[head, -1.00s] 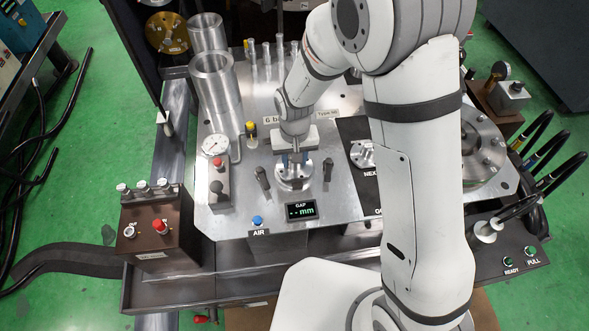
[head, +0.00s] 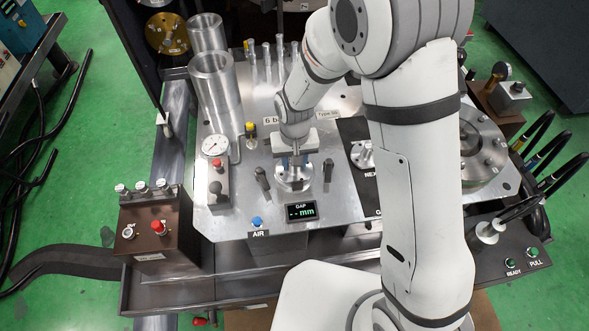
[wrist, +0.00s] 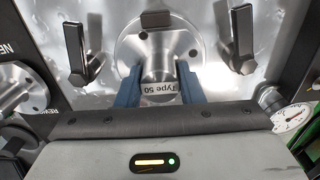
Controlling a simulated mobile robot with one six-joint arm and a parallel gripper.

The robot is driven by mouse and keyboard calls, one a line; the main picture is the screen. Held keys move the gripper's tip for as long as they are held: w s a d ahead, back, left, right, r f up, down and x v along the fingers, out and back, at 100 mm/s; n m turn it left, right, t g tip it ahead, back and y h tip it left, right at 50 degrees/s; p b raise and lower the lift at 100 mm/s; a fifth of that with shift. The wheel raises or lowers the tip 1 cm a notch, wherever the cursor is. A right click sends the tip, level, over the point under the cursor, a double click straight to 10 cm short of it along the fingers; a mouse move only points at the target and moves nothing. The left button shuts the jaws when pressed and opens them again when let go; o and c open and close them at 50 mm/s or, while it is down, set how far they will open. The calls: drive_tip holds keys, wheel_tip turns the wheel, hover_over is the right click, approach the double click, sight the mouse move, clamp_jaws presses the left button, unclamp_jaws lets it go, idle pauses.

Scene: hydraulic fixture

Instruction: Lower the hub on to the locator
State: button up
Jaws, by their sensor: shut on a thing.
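The hub (wrist: 160,58) is a bright metal piece with a round flange and a narrower neck labelled "Type 50". My gripper (wrist: 160,84) has its two blue fingers shut on this neck, one on each side. In the head view the hub (head: 293,180) hangs flange down below my gripper (head: 294,160), between two black clamp levers (head: 262,178) (head: 328,169). The locator is hidden under the hub. I cannot tell whether the flange touches the plate or how well it is centred.
The GAP display (head: 301,211) reads "-- mm". A blue AIR button (head: 257,221) is in front. A gauge (head: 215,145) and metal cylinders (head: 213,80) stand left. Another flanged part (head: 361,154) sits right on the black NEXT panel.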

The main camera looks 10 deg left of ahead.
drive_tip(key=o, duration=1.3)
drive_tip(key=shift+r, duration=0.1)
wheel_tip(320, 180, up, 8)
drive_tip(key=shift+f, duration=0.2)
drive_tip(key=s+d+r+m+t+p, duration=0.1)
drive_tip(key=s+d+r+m+p, duration=0.1)
drive_tip(key=d+r, duration=0.7)
drive_tip(key=s+d+r+m+t+p, duration=0.1)
drive_tip(key=s+d+r, duration=0.1)
drive_tip(key=d+r, duration=0.65)
drive_tip(key=shift+m+t, duration=0.3)
drive_tip(key=shift+m, duration=0.5)
drive_tip(key=s+d, duration=0.2)
drive_tip(key=d, duration=0.1)
drive_tip(key=s+d+r, duration=0.1)
drive_tip(key=s+d, duration=0.1)
drive_tip(key=d, duration=0.1)
drive_tip(key=s+d+p, duration=0.1)
drive_tip(key=s+d, duration=0.2)
drive_tip(key=d, duration=0.1)
drive_tip(key=shift+r, duration=0.25)
